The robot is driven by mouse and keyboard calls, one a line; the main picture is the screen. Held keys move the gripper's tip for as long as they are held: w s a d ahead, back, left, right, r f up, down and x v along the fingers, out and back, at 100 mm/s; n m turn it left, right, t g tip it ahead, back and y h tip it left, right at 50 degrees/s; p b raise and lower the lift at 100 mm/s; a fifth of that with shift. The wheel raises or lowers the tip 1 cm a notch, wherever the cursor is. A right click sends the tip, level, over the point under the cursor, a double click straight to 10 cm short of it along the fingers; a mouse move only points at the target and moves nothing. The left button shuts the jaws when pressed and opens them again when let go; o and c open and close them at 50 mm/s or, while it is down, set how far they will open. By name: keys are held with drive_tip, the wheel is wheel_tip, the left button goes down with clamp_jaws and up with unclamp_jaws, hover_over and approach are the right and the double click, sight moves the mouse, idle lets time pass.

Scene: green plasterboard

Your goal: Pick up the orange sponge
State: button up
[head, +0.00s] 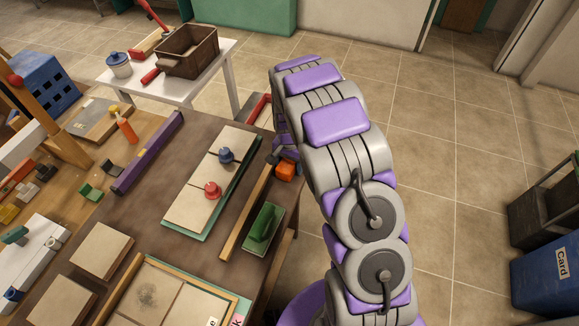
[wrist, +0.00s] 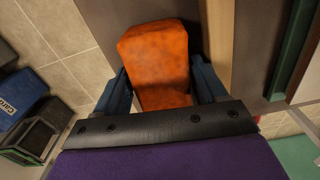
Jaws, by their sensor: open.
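The orange sponge (head: 286,171) lies at the right edge of the brown table, beside a long wooden strip. In the wrist view the orange block (wrist: 153,55) fills the space ahead of my gripper (wrist: 162,82). One dark blue finger is on each side of it, and its near end is between them. The jaws are open; whether either finger touches the sponge is hard to tell. In the head view my arm hides much of my gripper (head: 283,157), which is at the sponge.
The wooden strip (head: 247,212) and a green-handled tool (head: 264,224) lie close to the sponge. A tiled board (head: 195,203) holds a red and a blue knob. A white side table (head: 205,82) with a brown crate (head: 187,52) stands behind. Open floor is on the right.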

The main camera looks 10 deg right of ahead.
sight(289, 162)
drive_tip(key=shift+a, duration=0.4)
drive_tip(key=shift+c, duration=0.4)
drive_tip(key=shift+d, duration=0.35)
drive_tip(key=c, duration=0.6)
drive_tip(key=shift+a, duration=0.1)
drive_tip(key=shift+c, duration=0.2)
drive_tip(key=shift+a+r, duration=0.1)
drive_tip(key=shift+r, duration=0.5)
wheel_tip(289, 162, up, 2)
drive_tip(key=shift+r+p, duration=0.1)
drive_tip(key=shift+p, duration=0.4)
drive_tip(key=shift+s+r, duration=0.15)
drive_tip(key=shift+s, duration=0.1)
drive_tip(key=s+d+r+p, duration=0.1)
drive_tip(key=s+d+p, duration=0.1)
drive_tip(key=s, duration=1.3)
drive_tip(key=shift+s, duration=0.25)
drive_tip(key=shift+r, duration=0.1)
